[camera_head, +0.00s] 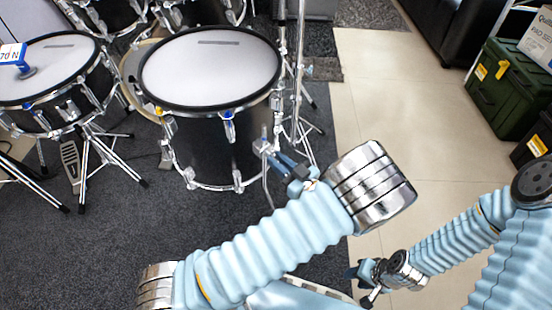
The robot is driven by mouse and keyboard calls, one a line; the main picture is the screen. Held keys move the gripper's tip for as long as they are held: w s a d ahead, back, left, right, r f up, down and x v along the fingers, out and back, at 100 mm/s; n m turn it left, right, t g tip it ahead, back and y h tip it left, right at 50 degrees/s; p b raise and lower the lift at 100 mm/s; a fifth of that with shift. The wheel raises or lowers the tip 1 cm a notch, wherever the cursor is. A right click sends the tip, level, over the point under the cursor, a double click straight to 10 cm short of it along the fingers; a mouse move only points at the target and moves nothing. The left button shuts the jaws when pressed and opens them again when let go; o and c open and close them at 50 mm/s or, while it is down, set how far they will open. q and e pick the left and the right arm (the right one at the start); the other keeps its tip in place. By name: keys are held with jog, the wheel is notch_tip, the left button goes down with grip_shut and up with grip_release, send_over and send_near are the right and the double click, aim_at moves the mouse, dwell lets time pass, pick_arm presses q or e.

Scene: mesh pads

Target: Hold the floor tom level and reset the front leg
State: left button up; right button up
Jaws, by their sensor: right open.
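The floor tom (212,72), a black drum with a white head, stands upright in the middle of the head view. Chrome legs and lugs show around its shell. A leg bracket (262,146) sits low on its right side, with a thin chrome leg running down below it, partly hidden by my arm. My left gripper (277,160) is at this bracket, its blue fingers pointing up-left; whether they touch or grip it I cannot tell. My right gripper (366,283) is open and empty, low over the floor at the lower right, well apart from the drum.
A snare drum (45,70) on a chrome stand is at the left, with a pedal (70,165) under it. Chrome stands rise behind the tom's right side. The tiled floor (400,90) between is clear.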

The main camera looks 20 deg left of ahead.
jog(key=shift+o, duration=1.2)
jog(key=shift+w, duration=0.1)
jog(key=shift+o, duration=0.2)
jog(key=w+a+r+t, duration=0.1)
jog(key=w+r, duration=0.1)
jog(key=w, duration=0.4)
jog(key=w+a+r+t, duration=0.1)
jog(key=w+r+t, duration=0.1)
jog(key=w, duration=0.4)
jog(key=shift+r+m, duration=0.3)
jog(key=shift+r, duration=0.1)
jog(key=w+a+r+m+t+y, duration=0.1)
jog(key=w+a+r+t, duration=0.25)
jog(key=w+r, duration=0.85)
jog(key=m+g+y, duration=0.6)
jog(key=m+y, duration=0.3)
jog(key=m, duration=0.6)
send_near(285, 99)
jog(key=shift+t, duration=0.25)
jog(key=x, duration=0.9)
jog(key=shift+s+a, duration=0.2)
jog(key=shift+s, duration=0.05)
